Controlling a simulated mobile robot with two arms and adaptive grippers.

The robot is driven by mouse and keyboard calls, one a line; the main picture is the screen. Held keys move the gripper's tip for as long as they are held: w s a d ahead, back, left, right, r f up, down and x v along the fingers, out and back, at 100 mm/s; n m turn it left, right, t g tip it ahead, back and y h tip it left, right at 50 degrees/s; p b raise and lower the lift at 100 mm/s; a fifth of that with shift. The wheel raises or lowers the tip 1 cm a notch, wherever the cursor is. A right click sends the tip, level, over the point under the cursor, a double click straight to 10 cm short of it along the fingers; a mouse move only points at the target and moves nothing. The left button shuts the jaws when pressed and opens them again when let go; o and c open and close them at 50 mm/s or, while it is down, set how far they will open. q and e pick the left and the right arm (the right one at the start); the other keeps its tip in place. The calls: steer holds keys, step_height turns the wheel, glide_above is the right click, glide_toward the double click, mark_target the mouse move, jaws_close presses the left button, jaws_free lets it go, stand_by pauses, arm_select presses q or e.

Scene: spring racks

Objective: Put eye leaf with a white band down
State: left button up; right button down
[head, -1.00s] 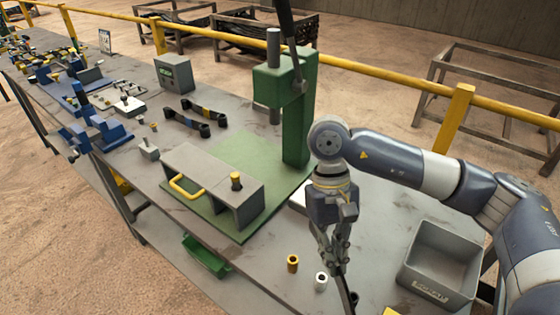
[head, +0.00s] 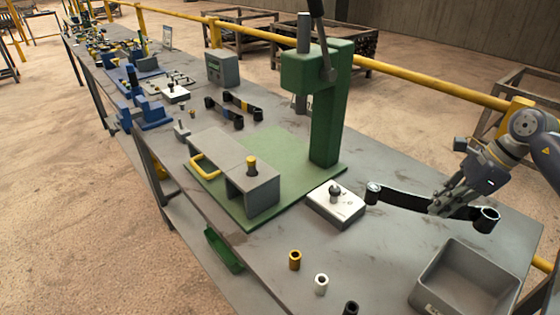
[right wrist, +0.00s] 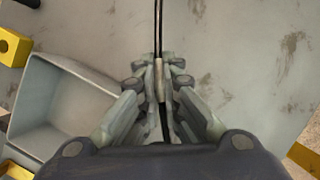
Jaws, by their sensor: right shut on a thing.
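A long black eye leaf (head: 405,199) with a rolled eye at each end is held in my right gripper (head: 447,204), roughly level over the right part of the bench. The fingers cover its middle. In the right wrist view the leaf (right wrist: 158,30) runs edge-on between the closed fingers (right wrist: 160,85), with a pale patch, perhaps the white band, at the grip. I cannot tell whether the leaf touches the bench. Two other black leaves (head: 224,111) lie farther back. My left gripper is out of view.
A white block with a knob (head: 336,204) sits close to the leaf's left eye. A green press (head: 325,120) stands behind it. Yellow, white and black bushings (head: 321,283) stand at the front. A grey bin (head: 436,298) is at the front right. Bare bench lies between.

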steer(key=w+d+m+t+h+b, duration=0.1)
steer(key=w+d+m+t, duration=0.1)
steer(key=d+m, duration=0.5)
steer(key=shift+n, duration=0.7)
steer(key=shift+s+d+f+p, duration=0.1)
steer(key=shift+d+f, duration=0.1)
steer(key=shift+f, duration=1.4)
steer(key=shift+s+d+f+p, duration=0.1)
steer(key=shift+d+f+p, duration=0.1)
steer(key=shift+f, duration=1.4)
steer(key=shift+d+f+p, duration=0.1)
steer(key=shift+d+f, duration=0.1)
steer(key=shift+f, duration=1.4)
steer(key=c, duration=2)
jaws_free()
steer(key=shift+s+f, duration=0.1)
steer(key=shift+f, duration=0.1)
steer(key=shift+c, duration=0.2)
steer(key=shift+o, duration=1.3)
steer(key=shift+a, duration=0.1)
steer(key=shift+r, duration=0.15)
